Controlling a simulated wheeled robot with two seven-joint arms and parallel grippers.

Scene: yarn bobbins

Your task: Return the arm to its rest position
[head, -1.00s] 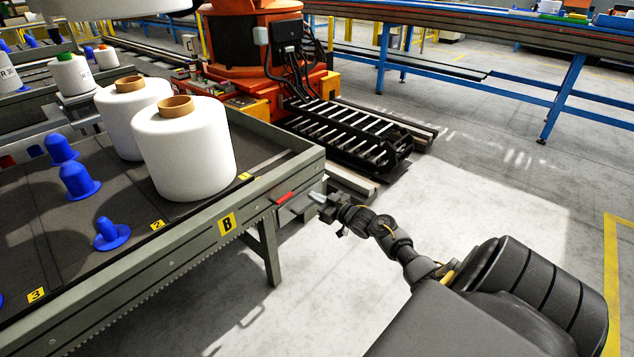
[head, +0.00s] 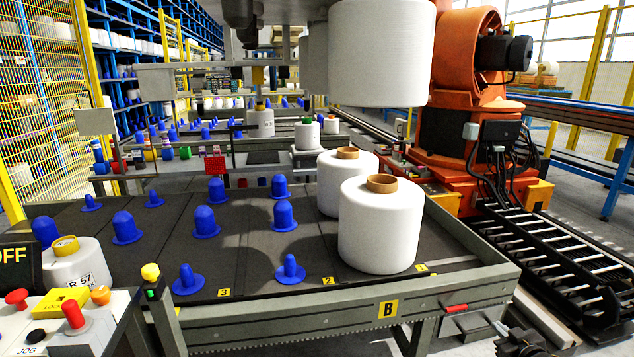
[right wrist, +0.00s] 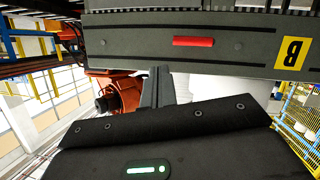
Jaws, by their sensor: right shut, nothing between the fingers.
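My right gripper (head: 503,328) is low at the bottom right of the head view, in front of the table's right end. Only its front part shows there, with the arm cut off by the lower edge. In the right wrist view its fingers (right wrist: 157,88) are together with nothing between them. They point toward the grey table edge (right wrist: 230,50), which bears a red handle (right wrist: 193,41) and a "B" label. I cannot tell how wide the gap to that edge is. My left gripper is not in view.
Two white bobbins (head: 381,228) stand at the right of the table (head: 460,290), among several blue pegs (head: 206,222). Another bobbin hangs above. A control panel (head: 60,325) is at front left. An orange robot (head: 465,110) and a roller track (head: 545,255) stand right.

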